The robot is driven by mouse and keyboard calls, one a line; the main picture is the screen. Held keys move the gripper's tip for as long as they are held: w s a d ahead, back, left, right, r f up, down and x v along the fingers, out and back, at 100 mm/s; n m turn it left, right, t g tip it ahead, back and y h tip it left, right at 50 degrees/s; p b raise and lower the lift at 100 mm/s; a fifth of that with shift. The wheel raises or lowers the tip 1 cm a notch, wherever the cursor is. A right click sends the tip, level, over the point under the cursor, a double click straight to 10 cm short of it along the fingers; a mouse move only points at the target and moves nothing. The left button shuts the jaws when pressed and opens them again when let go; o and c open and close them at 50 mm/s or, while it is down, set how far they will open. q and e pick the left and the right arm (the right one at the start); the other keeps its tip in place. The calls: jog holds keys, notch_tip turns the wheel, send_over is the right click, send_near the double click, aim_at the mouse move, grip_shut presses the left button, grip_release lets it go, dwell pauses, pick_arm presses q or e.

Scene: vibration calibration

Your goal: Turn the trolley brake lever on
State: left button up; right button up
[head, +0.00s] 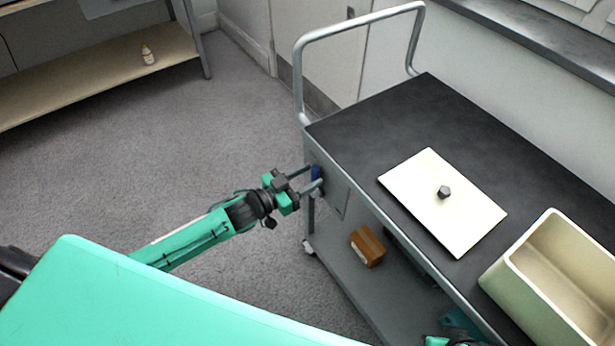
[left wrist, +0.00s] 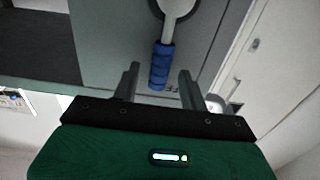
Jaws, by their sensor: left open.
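The trolley (head: 375,122) stands at the right with a black top and a grey side panel. The brake lever (left wrist: 162,66) has a blue ribbed grip on a pale metal arm, and it hangs downward from a round mount in the left wrist view. Its blue grip (head: 315,174) also shows small in the head view. My left gripper (head: 312,178) is at the panel, with its fingers on either side of the grip. In the left wrist view the left gripper (left wrist: 159,82) is open, with gaps between the fingers and the grip.
A white plate with a dark knob (head: 430,190) and a cream bin (head: 545,265) are on the trolley top. A brown box (head: 367,247) is on its lower shelf. The floor left of the trolley is clear.

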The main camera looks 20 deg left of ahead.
pick_arm(q)
jog(key=shift+w+d, duration=0.1)
jog(key=shift+d, duration=0.05)
grip_shut()
